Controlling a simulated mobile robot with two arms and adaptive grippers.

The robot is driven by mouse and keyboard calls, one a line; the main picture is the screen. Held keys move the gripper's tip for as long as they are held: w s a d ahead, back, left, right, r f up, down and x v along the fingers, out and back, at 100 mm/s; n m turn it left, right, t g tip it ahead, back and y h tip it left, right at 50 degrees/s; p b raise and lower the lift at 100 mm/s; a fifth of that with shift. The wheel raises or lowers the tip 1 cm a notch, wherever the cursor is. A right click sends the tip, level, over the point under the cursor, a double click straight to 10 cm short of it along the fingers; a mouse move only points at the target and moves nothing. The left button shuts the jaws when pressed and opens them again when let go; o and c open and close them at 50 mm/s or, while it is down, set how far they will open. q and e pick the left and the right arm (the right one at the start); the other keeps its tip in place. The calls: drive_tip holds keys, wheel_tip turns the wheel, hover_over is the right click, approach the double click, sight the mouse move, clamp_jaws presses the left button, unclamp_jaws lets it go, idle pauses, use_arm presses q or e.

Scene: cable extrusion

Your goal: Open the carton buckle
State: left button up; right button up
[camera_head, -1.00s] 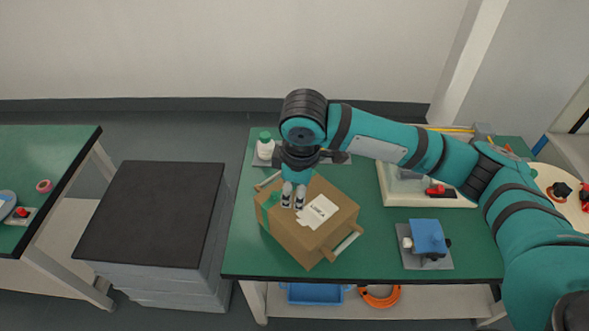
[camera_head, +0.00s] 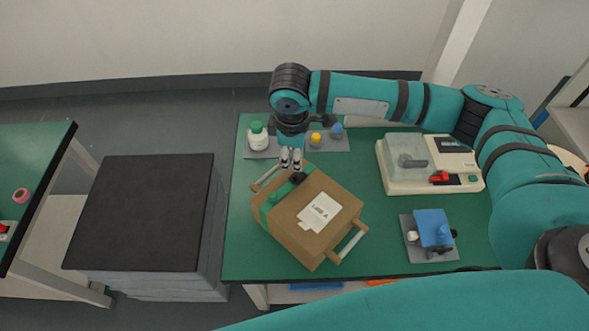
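A brown carton (camera_head: 292,226) stands turned at an angle on the green table, with a white label (camera_head: 319,212) on top. A green strap (camera_head: 278,195) runs over its far left part. A small dark buckle (camera_head: 298,178) sits on the strap near the carton's far edge. My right gripper (camera_head: 291,160) points down just beyond the buckle in the picture. Its two fingers are close together with nothing visible between them; whether they are fully shut is unclear. Contact with the carton cannot be made out. My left gripper is not in view.
The carton has pale handles (camera_head: 352,244) on its ends. A green-capped bottle (camera_head: 258,137) and small yellow-topped (camera_head: 316,139) and blue-topped containers stand behind. A white device (camera_head: 407,178) and a blue fixture (camera_head: 432,229) are at right. A dark-topped cabinet (camera_head: 140,212) stands left.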

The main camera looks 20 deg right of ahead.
sight(295, 175)
drive_tip(key=f, duration=0.2)
drive_tip(key=w+f, duration=0.1)
drive_tip(key=f, duration=0.1)
drive_tip(key=shift+d+p, duration=0.1)
drive_tip(key=shift+p, duration=0.25)
drive_tip(key=f, duration=0.3)
drive_tip(key=f+p, duration=0.1)
drive_tip(key=f, duration=0.1)
drive_tip(key=shift+w+d+f, duration=0.2)
drive_tip(key=shift+w+f, duration=0.1)
drive_tip(key=shift+f, duration=0.05)
drive_tip(key=shift+w+f, duration=0.1)
drive_tip(key=shift+f, duration=0.4)
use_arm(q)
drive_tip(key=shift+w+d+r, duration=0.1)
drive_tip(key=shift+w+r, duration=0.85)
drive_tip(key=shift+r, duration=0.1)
use_arm(e)
clamp_jaws()
